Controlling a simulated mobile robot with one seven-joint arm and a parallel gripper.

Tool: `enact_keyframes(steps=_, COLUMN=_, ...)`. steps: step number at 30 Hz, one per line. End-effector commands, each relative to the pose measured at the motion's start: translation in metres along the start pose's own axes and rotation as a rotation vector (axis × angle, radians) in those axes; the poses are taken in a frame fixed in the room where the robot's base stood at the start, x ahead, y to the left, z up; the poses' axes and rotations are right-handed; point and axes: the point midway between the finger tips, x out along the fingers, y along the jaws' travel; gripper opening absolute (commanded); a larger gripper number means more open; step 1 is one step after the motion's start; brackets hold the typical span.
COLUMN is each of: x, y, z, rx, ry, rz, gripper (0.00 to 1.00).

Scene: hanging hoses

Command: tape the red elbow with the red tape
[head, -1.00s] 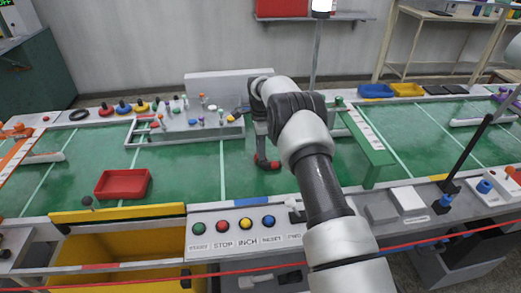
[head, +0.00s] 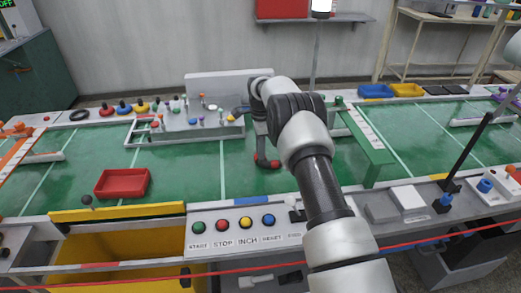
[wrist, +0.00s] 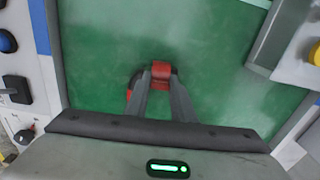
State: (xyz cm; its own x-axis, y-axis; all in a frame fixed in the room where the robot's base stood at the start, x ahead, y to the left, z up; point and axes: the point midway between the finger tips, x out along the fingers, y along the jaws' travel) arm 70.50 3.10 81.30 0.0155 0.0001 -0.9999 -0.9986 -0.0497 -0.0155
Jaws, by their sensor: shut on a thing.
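The red elbow (head: 267,163) is low over the green mat near the middle of the head view, below my wrist. My gripper (wrist: 161,84) is shut on it. In the wrist view the red elbow (wrist: 161,70) shows as a red block between the fingertips, with more red and a dark part beside the left finger. I cannot tell whether it touches the mat. A red ring-like piece (head: 107,111), possibly the red tape, stands at the back left in a row with blue and yellow ones. It is apart from my gripper.
A red tray (head: 122,194) lies on the green mat at left. A grey rack with several small fittings (head: 187,130) stands behind. A green raised bar (head: 369,150) is right of my arm. A button panel (head: 240,236) lines the front edge. Mat between tray and gripper is clear.

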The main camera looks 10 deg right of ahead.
Motion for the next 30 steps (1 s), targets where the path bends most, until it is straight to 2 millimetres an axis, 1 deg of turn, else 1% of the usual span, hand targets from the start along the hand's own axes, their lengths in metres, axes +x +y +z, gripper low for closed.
enact_keyframes(steps=1, x=0.017, y=0.006, z=-0.001, rx=0.0, ry=0.001, rz=0.017, gripper=0.0)
enact_keyframes(steps=13, x=0.018, y=0.006, z=-0.001, rx=0.0, ry=0.002, rz=0.017, gripper=0.0)
enact_keyframes(steps=14, x=0.018, y=0.006, z=-0.001, rx=0.0, ry=0.002, rz=0.017, gripper=0.24)
enact_keyframes(steps=15, x=0.018, y=0.006, z=-0.001, rx=0.0, ry=0.002, rz=0.017, gripper=0.31)
enact_keyframes(steps=17, x=0.018, y=0.006, z=-0.001, rx=0.0, ry=0.002, rz=0.019, gripper=0.41)
enact_keyframes(steps=18, x=0.018, y=0.007, z=-0.002, rx=0.0, ry=0.002, rz=0.02, gripper=0.44)
enact_keyframes(steps=26, x=0.015, y=0.008, z=-0.003, rx=0.001, ry=0.004, rz=0.024, gripper=0.44)
enact_keyframes(steps=29, x=0.007, y=0.007, z=-0.003, rx=0.001, ry=0.005, rz=0.022, gripper=0.44)
enact_keyframes(steps=30, x=0.001, y=0.007, z=-0.003, rx=0.001, ry=0.005, rz=0.021, gripper=0.44)
